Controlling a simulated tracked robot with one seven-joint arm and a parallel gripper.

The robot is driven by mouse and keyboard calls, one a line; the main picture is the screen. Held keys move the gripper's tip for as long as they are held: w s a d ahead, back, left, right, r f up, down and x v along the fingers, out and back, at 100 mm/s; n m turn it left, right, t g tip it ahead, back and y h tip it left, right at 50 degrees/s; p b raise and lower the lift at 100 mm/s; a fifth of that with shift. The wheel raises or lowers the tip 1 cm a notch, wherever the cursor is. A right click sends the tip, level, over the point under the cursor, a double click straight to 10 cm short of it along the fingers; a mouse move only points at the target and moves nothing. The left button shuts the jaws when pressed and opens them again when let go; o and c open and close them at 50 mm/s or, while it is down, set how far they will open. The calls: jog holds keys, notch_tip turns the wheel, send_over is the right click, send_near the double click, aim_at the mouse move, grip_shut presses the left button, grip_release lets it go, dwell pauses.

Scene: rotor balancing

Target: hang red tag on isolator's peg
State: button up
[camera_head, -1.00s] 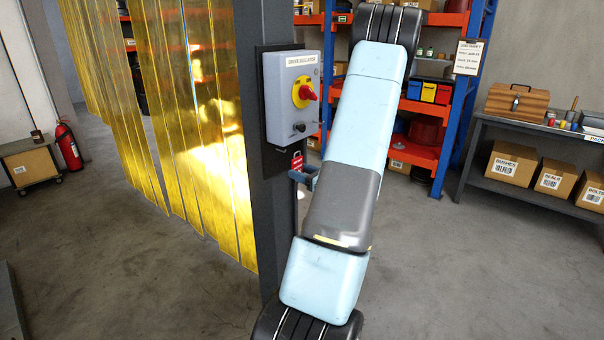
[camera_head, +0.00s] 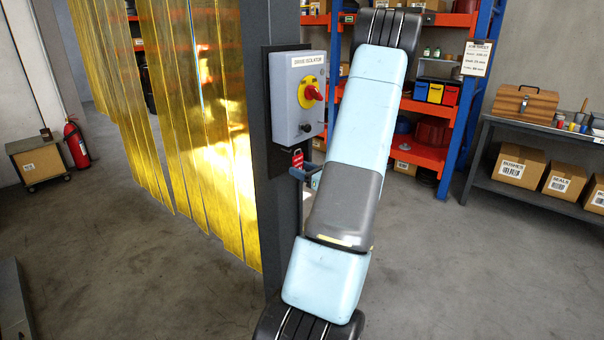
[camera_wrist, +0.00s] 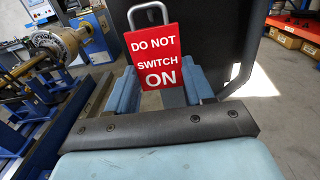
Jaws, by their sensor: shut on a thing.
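The red tag (camera_wrist: 156,58) reads "DO NOT SWITCH ON" and has a grey metal loop at its top. My gripper (camera_wrist: 160,88) is shut on the tag's lower part and holds it upright in the wrist view. In the head view the tag (camera_head: 297,158) shows small, just below the isolator, with my gripper (camera_head: 305,172) partly hidden behind my arm. The isolator (camera_head: 297,95) is a grey box on a dark post, with a yellow plate and a red knob (camera_head: 313,93). A dark peg (camera_head: 306,127) sticks out near its bottom.
The dark post (camera_head: 258,140) stands beside yellow strip curtains (camera_head: 200,120) on the left. Orange and blue shelving (camera_head: 440,105) and a bench with boxes (camera_head: 540,160) stand behind. In the wrist view, a rotor machine (camera_wrist: 65,45) is at left. Open floor lies around.

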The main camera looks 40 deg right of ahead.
jog(key=shift+w+a+f, duration=0.1)
jog(key=shift+w+f, duration=0.1)
jog(key=shift+w, duration=0.65)
jog(key=shift+w+a+f, duration=0.1)
jog(key=shift+w+f, duration=0.05)
jog(key=shift+w, duration=0.65)
jog(key=shift+w+f, duration=0.2)
jog(key=shift+w, duration=0.65)
jog(key=shift+w, duration=0.1)
jog(key=o, duration=1.1)
jog(key=shift+c, duration=0.2)
jog(key=s+d, duration=0.1)
jog(key=s, duration=1.2)
jog(key=shift+s+f, duration=0.15)
jog(key=shift+s, duration=0.25)
